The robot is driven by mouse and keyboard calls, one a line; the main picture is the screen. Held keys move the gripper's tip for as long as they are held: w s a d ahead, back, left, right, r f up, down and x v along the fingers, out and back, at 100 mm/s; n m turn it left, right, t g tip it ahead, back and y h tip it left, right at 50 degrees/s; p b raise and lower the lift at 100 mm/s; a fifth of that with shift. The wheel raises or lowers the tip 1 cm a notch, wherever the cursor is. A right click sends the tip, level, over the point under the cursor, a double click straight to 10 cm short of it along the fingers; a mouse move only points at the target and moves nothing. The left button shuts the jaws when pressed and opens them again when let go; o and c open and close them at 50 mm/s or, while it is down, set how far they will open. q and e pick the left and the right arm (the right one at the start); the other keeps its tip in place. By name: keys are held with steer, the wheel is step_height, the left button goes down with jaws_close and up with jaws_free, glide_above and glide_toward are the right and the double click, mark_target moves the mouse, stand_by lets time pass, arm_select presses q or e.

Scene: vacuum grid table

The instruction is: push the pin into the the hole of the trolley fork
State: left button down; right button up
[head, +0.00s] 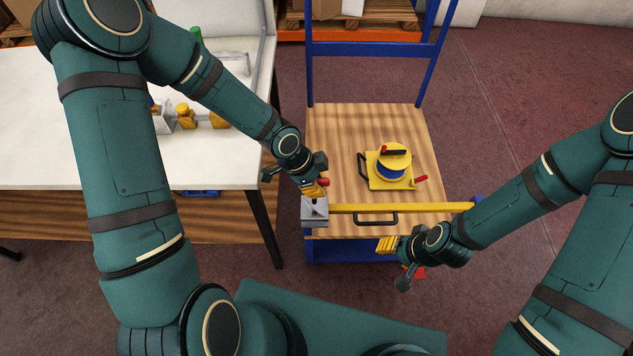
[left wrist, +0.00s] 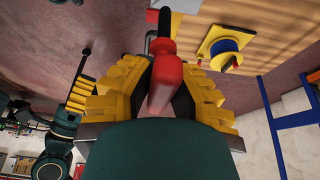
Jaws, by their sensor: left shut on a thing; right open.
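The red pin (left wrist: 165,82) with a dark tip is between the yellow fingers of my left gripper (left wrist: 160,72), which is shut on it. In the head view my left gripper (head: 314,190) is right above the grey bracket (head: 314,211) at the left end of the trolley's yellow bar (head: 405,208). The red end of the pin (head: 323,182) shows beside the fingers there. The hole is hidden, and I cannot tell whether the pin tip touches it. My right gripper (head: 388,245) is open, near the trolley's front edge below the bar.
The trolley has a wooden deck (head: 335,130) and a blue frame (head: 372,50). A yellow and blue device (head: 392,168) with red handles stands on the deck. A black handle (head: 375,220) lies below the bar. A white table (head: 60,150) with yellow parts (head: 186,117) is at left.

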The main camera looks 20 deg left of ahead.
mark_target(316, 203)
arm_select(q)
step_height(316, 203, down, 3)
steer(key=b, duration=0.2)
steer(key=shift+b, duration=0.35)
steer(key=shift+f+b, duration=0.75)
steer(key=shift+f, duration=0.15)
steer(key=shift+f+b, duration=2.25)
steer(key=shift+f, duration=0.35)
stand_by(1.6)
steer(key=shift+f, duration=1)
steer(key=c, duration=1)
jaws_free()
steer(key=shift+o, duration=0.2)
steer(key=v, duration=1.2)
